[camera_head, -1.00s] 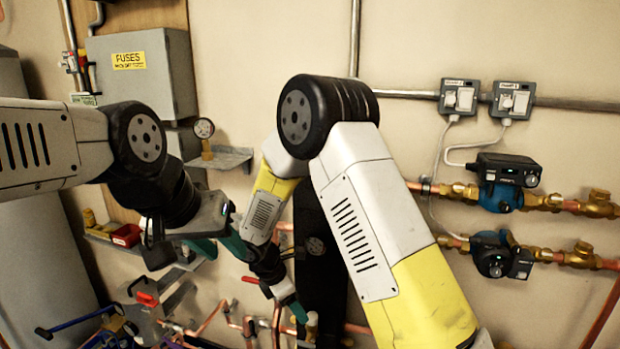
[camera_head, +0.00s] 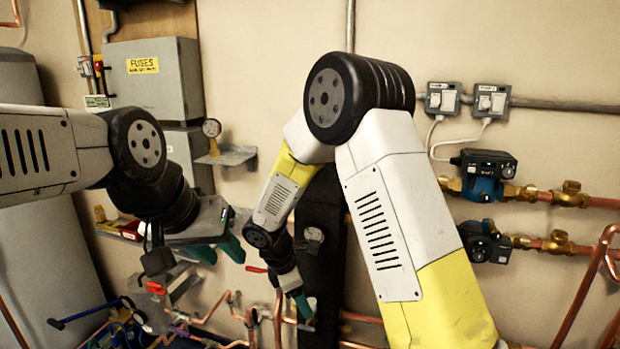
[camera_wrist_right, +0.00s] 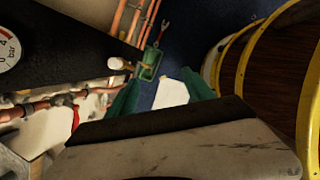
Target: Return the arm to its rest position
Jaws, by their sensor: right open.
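My right arm (camera_head: 385,215), white and yellow, is raised with its elbow high in the middle of the head view. Its forearm hangs down in front of the wall. My right gripper (camera_head: 301,305) points down at the copper pipes in the head view. In the right wrist view its green fingers (camera_wrist_right: 160,95) stand apart, with nothing held between them. My left arm (camera_head: 70,150) comes in from the left. My left gripper (camera_head: 216,252) has two green fingers spread apart, and nothing shows between them.
Copper pipes (camera_head: 235,325) run low below the grippers. Pumps (camera_head: 484,240) and brass valves (camera_head: 560,240) are on the right wall. A pressure gauge (camera_wrist_right: 8,50) shows in the wrist view.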

